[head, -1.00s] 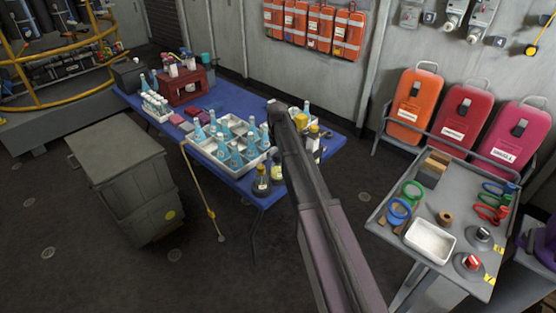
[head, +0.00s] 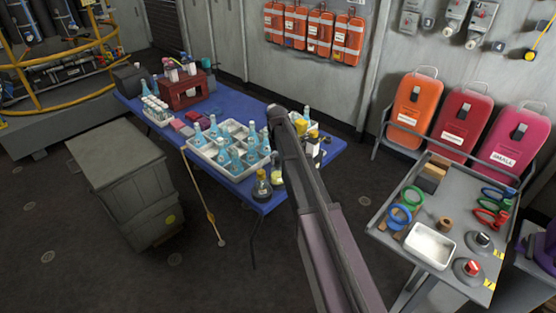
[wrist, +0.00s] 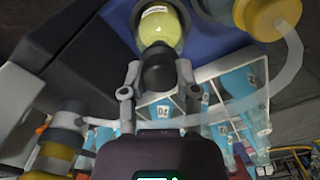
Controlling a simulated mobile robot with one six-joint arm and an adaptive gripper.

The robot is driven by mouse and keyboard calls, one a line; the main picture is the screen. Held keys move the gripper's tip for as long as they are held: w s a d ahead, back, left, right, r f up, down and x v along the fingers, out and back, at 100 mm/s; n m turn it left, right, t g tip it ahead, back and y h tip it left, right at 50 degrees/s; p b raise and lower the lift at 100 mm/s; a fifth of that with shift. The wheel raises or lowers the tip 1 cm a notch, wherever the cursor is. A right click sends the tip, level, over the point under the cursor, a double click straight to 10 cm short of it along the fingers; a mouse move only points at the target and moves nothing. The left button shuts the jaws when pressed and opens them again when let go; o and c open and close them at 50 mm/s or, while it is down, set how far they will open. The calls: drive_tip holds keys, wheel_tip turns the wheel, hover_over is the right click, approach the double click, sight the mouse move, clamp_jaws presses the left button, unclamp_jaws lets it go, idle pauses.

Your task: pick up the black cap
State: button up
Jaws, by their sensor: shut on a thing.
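The black cap (wrist: 158,72) is in the middle of the wrist view, between the two fingers of my gripper (wrist: 156,88). The fingers are shut on it from both sides. Directly beyond the cap is a round flask (wrist: 158,27) with yellow-green contents and a pale label. I cannot tell whether the cap still touches the flask's neck. In the head view my arm reaches over the right end of the blue table (head: 215,97), and it hides the gripper and the cap.
A white divided crate (head: 205,150) of blue bottles stands close by on the table. A dark flask (head: 262,187) stands near the front edge. In the wrist view a yellow-capped vessel with a curved clear tube (wrist: 292,50) is close on the right. A grey trolley (head: 400,255) stands right.

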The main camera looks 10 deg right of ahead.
sight(278, 159)
drive_tip(key=shift+r+p, duration=1.3)
drive_tip(key=shift+r, duration=0.2)
drive_tip(key=shift+s+r+p, duration=0.2)
drive_tip(key=shift+r+p, duration=0.05)
drive_tip(key=shift+p, duration=0.05)
drive_tip(key=s+d+r, duration=0.1)
drive_tip(key=s, duration=1.4)
drive_tip(key=shift+s+d+p, duration=0.25)
drive_tip(key=shift+d+p, duration=0.1)
drive_tip(key=shift+p, duration=0.1)
drive_tip(key=shift+r+p, duration=0.35)
drive_tip(key=shift+p, duration=0.05)
